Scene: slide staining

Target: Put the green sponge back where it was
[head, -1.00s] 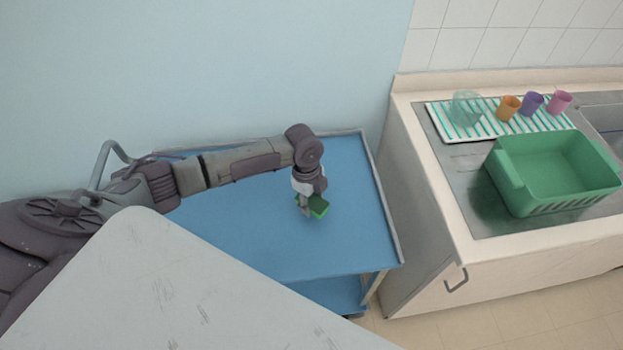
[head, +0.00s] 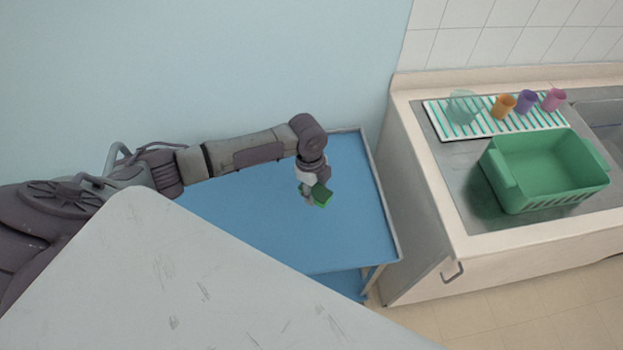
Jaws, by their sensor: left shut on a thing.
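The green sponge (head: 322,196) is a small green block in the head view, above the blue cart top. My left gripper (head: 311,199) is shut on it, pointing down, and partly covers its left side. The sponge looks slightly tilted. It appears to be held over the right part of the blue cart (head: 340,240); I cannot tell the exact height. My right gripper is out of view.
Right of the cart is a counter with a green basin (head: 550,198). Behind it, a striped mat (head: 480,127) carries a clear cup (head: 462,106), an orange cup (head: 502,105), a purple cup (head: 526,102) and a pink cup (head: 554,99). The cart's front right is bare.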

